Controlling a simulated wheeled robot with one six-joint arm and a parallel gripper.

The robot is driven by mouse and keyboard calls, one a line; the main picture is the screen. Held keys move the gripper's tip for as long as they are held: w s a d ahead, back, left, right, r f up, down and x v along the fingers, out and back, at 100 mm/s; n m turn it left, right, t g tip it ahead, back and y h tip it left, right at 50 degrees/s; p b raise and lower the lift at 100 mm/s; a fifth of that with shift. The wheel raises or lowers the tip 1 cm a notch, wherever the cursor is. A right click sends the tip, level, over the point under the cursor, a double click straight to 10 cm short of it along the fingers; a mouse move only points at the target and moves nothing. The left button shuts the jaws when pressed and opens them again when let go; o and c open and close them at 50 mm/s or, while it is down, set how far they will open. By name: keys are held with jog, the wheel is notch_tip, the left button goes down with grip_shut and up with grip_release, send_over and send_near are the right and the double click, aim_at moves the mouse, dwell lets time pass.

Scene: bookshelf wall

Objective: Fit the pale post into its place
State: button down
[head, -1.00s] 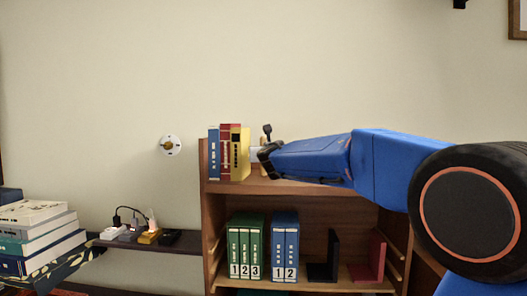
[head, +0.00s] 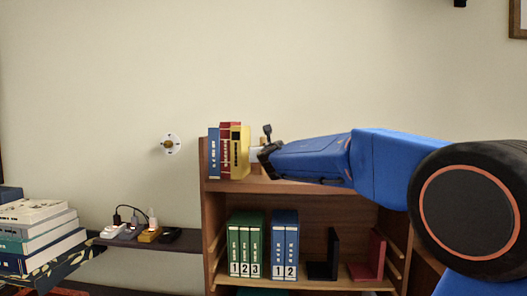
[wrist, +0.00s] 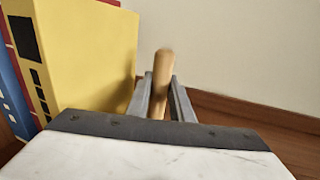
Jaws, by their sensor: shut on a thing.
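The pale post (wrist: 162,72) is a round, light-wood peg. In the wrist view it stands between the two grey fingers of my gripper (wrist: 160,96), which are shut on it. Its top shows above the fingers and its lower end is hidden. In the head view my gripper (head: 264,145) is at the top of the bookcase (head: 285,186), just right of the yellow book (head: 239,153). I cannot make out the post clearly there, nor tell whether its lower end touches the shelf. The place for the post is not visible in either view.
The yellow book stands close to the left of my gripper, with a red book (head: 225,150) and a blue book (head: 213,152) beyond it. The wall (wrist: 240,45) is behind. Binders (head: 247,245) and bookends (head: 331,255) stand on the shelf below.

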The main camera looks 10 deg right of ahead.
jog(key=c, duration=1.5)
grip_release()
jog(key=shift+f, duration=0.1)
jog(key=s+a, duration=0.1)
jog(key=s, duration=1.6)
jog(key=s+d+f+m+g+h, duration=0.4)
jog(key=s+d+f+m+g, duration=0.3)
jog(key=s+d+f+m, duration=1.05)
jog(key=s+a+f+m+g+y, duration=0.2)
jog(key=s+a+f+m, duration=0.1)
jog(key=s+f+m, duration=0.2)
jog(key=s+a+f+m+g+y, duration=0.1)
jog(key=s+a+f+m+g, duration=0.1)
jog(key=s+f+m, duration=0.4)
jog(key=s+a+f+m+g+y, duration=0.2)
jog(key=s+a+f+m, duration=0.2)
jog(key=s+f, duration=0.5)
jog(key=shift+s+a+f+m+y, duration=0.15)
jog(key=shift+s+m, duration=0.3)
jog(key=shift+m, duration=0.2)
jog(key=shift+s+a+f+m+y, duration=0.15)
jog(key=shift+s+m, duration=0.25)
jog(key=shift+m, duration=0.2)
